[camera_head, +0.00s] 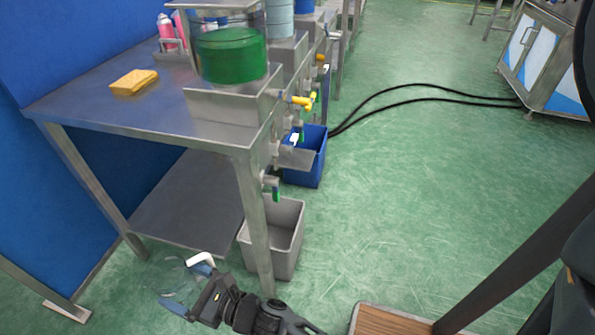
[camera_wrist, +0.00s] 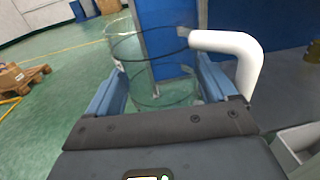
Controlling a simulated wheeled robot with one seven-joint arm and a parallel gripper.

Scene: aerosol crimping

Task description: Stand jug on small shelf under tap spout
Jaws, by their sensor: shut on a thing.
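The jug is clear with a white handle (camera_head: 201,259). In the head view it is low in front of the steel table's left part, its clear body hard to make out. In the wrist view the jug (camera_wrist: 150,48) stands between the two blue fingers, with its handle to the right. My gripper (camera_head: 180,299) is shut on the jug; its fingers also show in the wrist view (camera_wrist: 160,88). A tap with a yellow handle (camera_head: 298,102) sticks out at the table's right side, below the green tank. A small metal shelf (camera_head: 297,157) juts out lower down, above a blue bin.
The steel table (camera_head: 150,108) holds the green tank (camera_head: 232,55), a yellow sponge (camera_head: 134,82) and pink bottles. Its front leg (camera_head: 258,225) stands between my gripper and the shelf. A grey bin (camera_head: 286,240) and blue bin (camera_head: 318,165) are beside it.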

